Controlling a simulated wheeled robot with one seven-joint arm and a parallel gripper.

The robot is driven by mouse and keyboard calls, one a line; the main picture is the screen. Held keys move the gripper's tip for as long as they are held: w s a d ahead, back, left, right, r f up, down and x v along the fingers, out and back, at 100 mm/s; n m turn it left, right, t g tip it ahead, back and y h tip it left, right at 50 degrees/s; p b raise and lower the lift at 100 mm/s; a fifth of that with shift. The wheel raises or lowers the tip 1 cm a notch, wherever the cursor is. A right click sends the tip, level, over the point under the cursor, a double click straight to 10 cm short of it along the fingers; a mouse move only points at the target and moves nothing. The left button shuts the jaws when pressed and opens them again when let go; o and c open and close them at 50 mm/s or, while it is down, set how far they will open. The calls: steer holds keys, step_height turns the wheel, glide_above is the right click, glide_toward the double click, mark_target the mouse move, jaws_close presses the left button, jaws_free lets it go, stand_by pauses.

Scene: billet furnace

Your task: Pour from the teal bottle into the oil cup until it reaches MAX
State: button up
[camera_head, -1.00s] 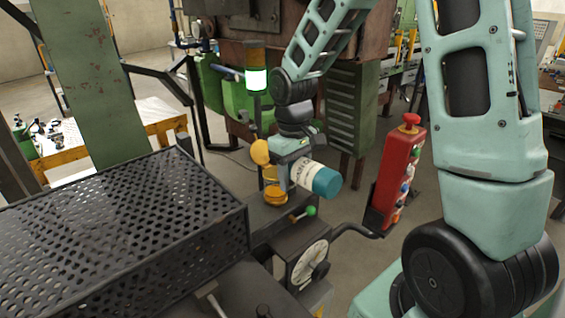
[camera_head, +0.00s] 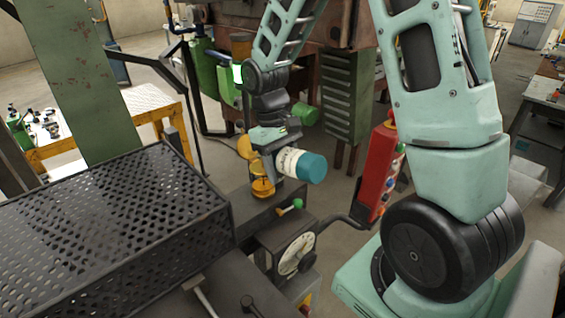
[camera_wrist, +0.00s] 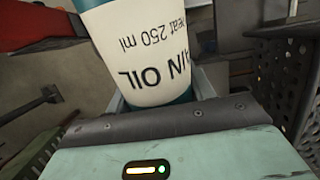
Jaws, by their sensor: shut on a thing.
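The teal bottle (camera_head: 309,167) has a white label and is tilted almost onto its side, its teal base to the right. My gripper (camera_head: 276,158) is shut around its body. In the wrist view the bottle (camera_wrist: 150,60) fills the top middle, and its label reads "oil" and "250 ml" upside down. The amber oil cup (camera_head: 262,187) stands on the dark machine block just below the bottle's left end, with its round yellow lid (camera_head: 246,147) raised. The bottle's mouth is hidden behind my gripper. The liquid level and the MAX mark are too small to make out.
A black perforated guard (camera_head: 120,225) fills the left foreground. A lever with a green knob (camera_head: 297,204) and a white dial (camera_head: 297,253) are close below the bottle. A red control box (camera_head: 378,175) stands to the right on a bent arm.

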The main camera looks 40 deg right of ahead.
steer(key=shift+r+g+p, duration=0.45)
steer(key=shift+g+p, duration=0.25)
steer(key=shift+p, duration=0.65)
steer(key=shift+w, duration=0.1)
stand_by(5.4)
